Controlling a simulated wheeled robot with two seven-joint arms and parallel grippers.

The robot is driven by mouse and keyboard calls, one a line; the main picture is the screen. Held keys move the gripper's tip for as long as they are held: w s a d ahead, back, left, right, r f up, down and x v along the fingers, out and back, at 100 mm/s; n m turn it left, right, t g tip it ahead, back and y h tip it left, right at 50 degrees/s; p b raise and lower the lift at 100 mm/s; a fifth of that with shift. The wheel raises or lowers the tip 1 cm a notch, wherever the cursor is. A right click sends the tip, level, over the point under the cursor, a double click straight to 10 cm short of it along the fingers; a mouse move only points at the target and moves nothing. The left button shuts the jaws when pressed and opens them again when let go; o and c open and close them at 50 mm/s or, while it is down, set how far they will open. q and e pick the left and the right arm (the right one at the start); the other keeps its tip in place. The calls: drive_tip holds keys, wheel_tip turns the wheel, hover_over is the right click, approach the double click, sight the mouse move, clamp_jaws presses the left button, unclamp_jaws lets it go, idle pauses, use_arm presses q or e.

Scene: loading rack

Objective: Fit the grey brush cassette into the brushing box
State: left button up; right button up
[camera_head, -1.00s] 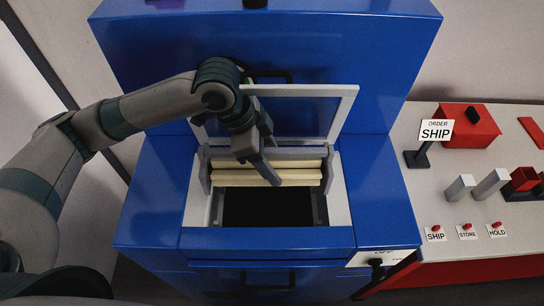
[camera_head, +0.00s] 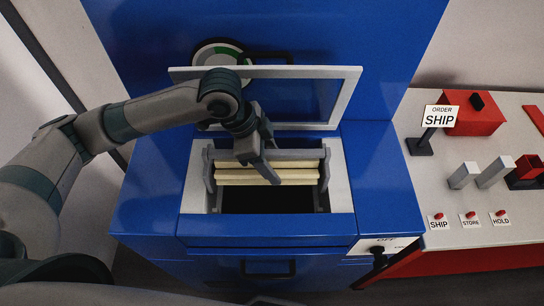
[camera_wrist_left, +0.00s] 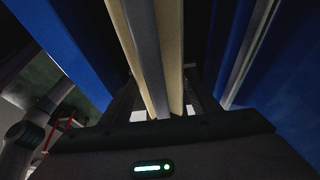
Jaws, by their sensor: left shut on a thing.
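The brush cassette (camera_head: 300,164) has grey end plates and long cream brush bars. It lies level across the opening of the blue brushing box (camera_head: 270,230), near the back of that opening. I cannot tell whether it touches the box or how deep it sits. My right gripper is not in view.
A pale-framed clear lid (camera_head: 345,98) stands raised behind the opening. The dark inside shows in front of the cassette. A round dial (camera_head: 218,50) is on the back panel. To the right, a table holds a SHIP sign (camera_head: 440,117), a red box (camera_head: 473,122) and labelled buttons.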

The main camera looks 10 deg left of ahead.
use_arm(q)
wheel_tip(320, 180, down, 9)
drive_tip(key=b, duration=0.3)
drive_tip(key=shift+f, duration=0.2)
idle(0.7)
idle(0.3)
drive_tip(key=o, duration=1.4)
drive_tip(key=shift+o, duration=0.2)
